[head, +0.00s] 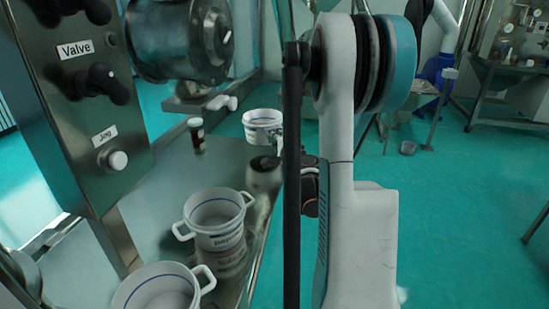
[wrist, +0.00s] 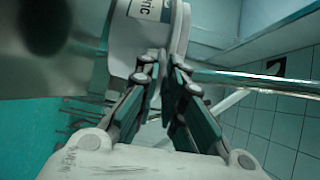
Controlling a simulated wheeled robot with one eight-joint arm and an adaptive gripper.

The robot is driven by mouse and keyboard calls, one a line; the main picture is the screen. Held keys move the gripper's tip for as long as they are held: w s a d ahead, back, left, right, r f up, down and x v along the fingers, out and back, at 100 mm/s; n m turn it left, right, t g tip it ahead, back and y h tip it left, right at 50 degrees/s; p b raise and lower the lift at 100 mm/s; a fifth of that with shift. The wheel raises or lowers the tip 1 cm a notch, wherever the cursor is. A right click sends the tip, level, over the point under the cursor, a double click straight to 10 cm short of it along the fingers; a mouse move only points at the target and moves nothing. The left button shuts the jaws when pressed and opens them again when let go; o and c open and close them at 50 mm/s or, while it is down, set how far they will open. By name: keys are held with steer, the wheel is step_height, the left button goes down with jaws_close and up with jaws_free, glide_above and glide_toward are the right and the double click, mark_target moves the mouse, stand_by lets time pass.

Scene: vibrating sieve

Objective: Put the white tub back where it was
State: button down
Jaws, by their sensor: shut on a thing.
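A white tub (head: 262,119) with a dark label shows in the head view near the far right part of the steel table. It looks upright and raised above the table top, with a dim reflection under it. In the wrist view the same tub (wrist: 150,30) fills the top middle, its label partly cut off. My gripper (wrist: 163,64) is shut on the tub's side handle. In the head view my arm hides most of the gripper.
Two similar white tubs, a labelled one (head: 213,220) and a nearer one (head: 160,290), stand along the steel table (head: 160,215). A control panel (head: 75,90) and steel machine (head: 180,40) rise at the left.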

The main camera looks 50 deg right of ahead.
steer(key=shift+f+b, duration=1.05)
steer(key=shift+f, duration=2.15)
steer(key=c, duration=1.7)
jaws_free()
steer(key=shift+s, duration=0.1)
steer(key=b+v, duration=0.1)
steer(key=v, duration=1.1)
